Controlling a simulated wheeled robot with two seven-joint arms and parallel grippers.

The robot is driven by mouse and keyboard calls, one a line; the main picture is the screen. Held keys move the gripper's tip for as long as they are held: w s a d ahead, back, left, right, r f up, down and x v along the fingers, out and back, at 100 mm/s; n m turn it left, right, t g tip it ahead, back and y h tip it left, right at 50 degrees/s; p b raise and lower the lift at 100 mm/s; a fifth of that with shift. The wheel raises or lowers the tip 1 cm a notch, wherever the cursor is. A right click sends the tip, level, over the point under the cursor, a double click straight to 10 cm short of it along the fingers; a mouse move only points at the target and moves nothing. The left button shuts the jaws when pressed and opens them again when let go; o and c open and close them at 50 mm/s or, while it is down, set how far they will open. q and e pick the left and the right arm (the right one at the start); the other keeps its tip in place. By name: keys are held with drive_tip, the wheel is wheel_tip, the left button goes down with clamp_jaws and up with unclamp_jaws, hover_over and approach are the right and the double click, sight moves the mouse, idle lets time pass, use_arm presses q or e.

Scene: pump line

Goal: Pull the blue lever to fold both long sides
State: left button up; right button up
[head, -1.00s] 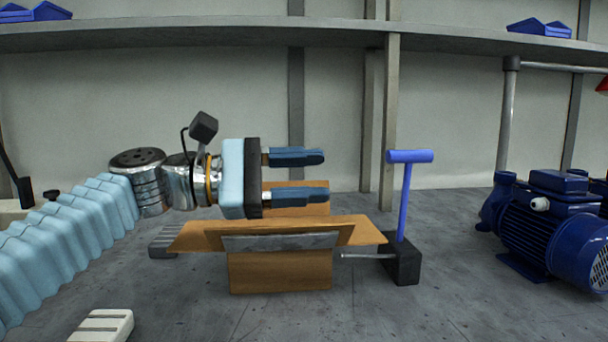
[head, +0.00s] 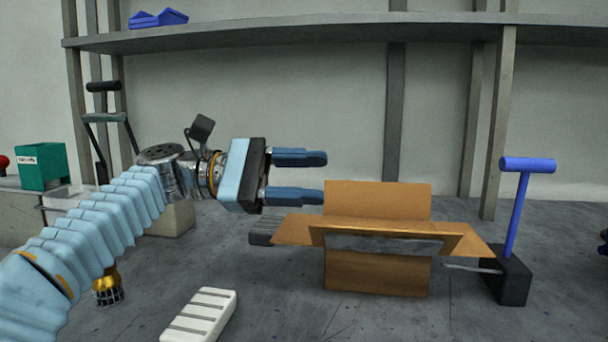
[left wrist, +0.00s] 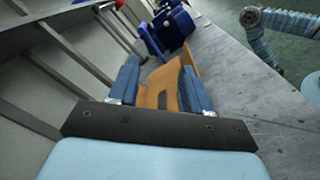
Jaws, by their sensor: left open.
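The blue lever (head: 516,205) stands upright with a T-shaped handle on a black base, at the right of the head view. My left gripper (head: 325,177) is open and empty, up and left of the box and well apart from the lever. In the left wrist view the cardboard (left wrist: 165,88) shows between and beyond its fingers. My right gripper is not in view.
A white ribbed block (head: 200,314) lies in front on the grey surface. A green box (head: 42,166) stands at far left. A shelf (head: 300,33) runs along the back wall. A metal rod (head: 472,267) joins the lever base toward the box.

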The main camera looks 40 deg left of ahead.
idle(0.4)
use_arm(q)
drive_tip(key=n+p, duration=0.9)
approach(523, 164)
drive_tip(key=x, duration=0.7)
drive_tip(key=w+x, duration=0.1)
drive_tip(key=x, duration=0.3)
drive_tip(key=shift+w+a+p, duration=0.1)
drive_tip(key=shift+p, duration=0.3)
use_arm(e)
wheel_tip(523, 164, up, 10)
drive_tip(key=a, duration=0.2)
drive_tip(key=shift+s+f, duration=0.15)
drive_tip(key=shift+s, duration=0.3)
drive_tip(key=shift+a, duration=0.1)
use_arm(q)
clamp_jaws()
drive_tip(key=shift+f, duration=0.1)
